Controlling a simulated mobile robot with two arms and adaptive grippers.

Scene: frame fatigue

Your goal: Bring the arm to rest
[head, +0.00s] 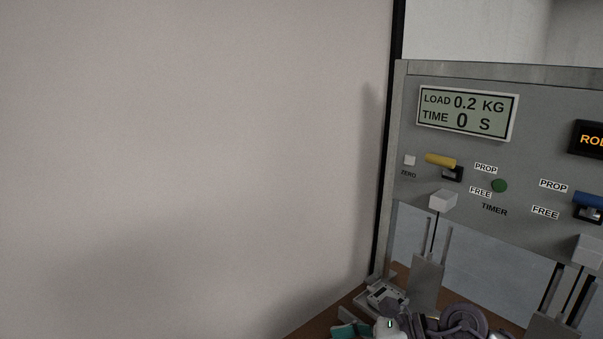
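The grey test machine (540,90) stands at the right of the head view, its right part cut off by the frame. A yellow-handled lever (440,160) sits on its panel, level with the upper PROP label and above the FREE label. A blue-handled lever (589,200) is at the right edge beside another PROP and FREE pair. The display (466,113) reads LOAD 0.2 KG and TIME 0 S. A green round button (499,186) is above the TIMER label, and a small white button (409,160) is above ZERO. I make out neither of my grippers.
A light block (443,201) sits below the yellow lever, above an upright grey metal fixture (427,282). Purple-grey round clutter (463,320) and a small grey device (385,294) crowd the brown surface (335,318). A bare wall (190,150) fills the left.

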